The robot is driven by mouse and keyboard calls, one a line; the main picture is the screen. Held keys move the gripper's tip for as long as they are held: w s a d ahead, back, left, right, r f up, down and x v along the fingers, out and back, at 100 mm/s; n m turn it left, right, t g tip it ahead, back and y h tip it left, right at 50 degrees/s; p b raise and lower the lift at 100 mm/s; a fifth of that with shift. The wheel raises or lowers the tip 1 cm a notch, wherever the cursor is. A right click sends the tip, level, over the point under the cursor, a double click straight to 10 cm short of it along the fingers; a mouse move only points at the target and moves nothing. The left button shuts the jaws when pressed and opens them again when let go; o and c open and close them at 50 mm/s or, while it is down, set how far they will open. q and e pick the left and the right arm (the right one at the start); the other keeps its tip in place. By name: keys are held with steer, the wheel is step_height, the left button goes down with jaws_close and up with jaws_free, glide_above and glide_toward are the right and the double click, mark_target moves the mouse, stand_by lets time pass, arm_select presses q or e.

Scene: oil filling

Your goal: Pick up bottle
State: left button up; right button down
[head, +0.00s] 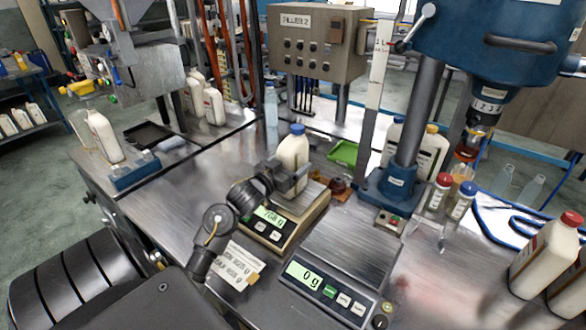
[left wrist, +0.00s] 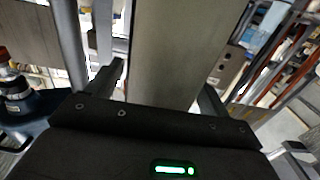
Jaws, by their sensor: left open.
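A cream bottle with a blue cap (head: 293,150) stands upright on the rear weighing scale (head: 312,208), whose green display shows a number near 700 g. My left gripper (head: 296,176) is at the bottle's lower body, with its fingers open around it. In the left wrist view the bottle's pale side (left wrist: 185,50) fills the space between the two dark fingers. Whether the fingers touch it I cannot tell. My right gripper is not in view.
A second scale (head: 350,250) reading 0 g stands empty in front. A blue filling stand (head: 398,180), a green tray (head: 343,152) and small capped bottles (head: 440,190) are to the right. Large red-capped bottles (head: 545,250) stand at far right.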

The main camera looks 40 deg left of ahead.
arm_select(q)
steer(key=shift+w, duration=0.5)
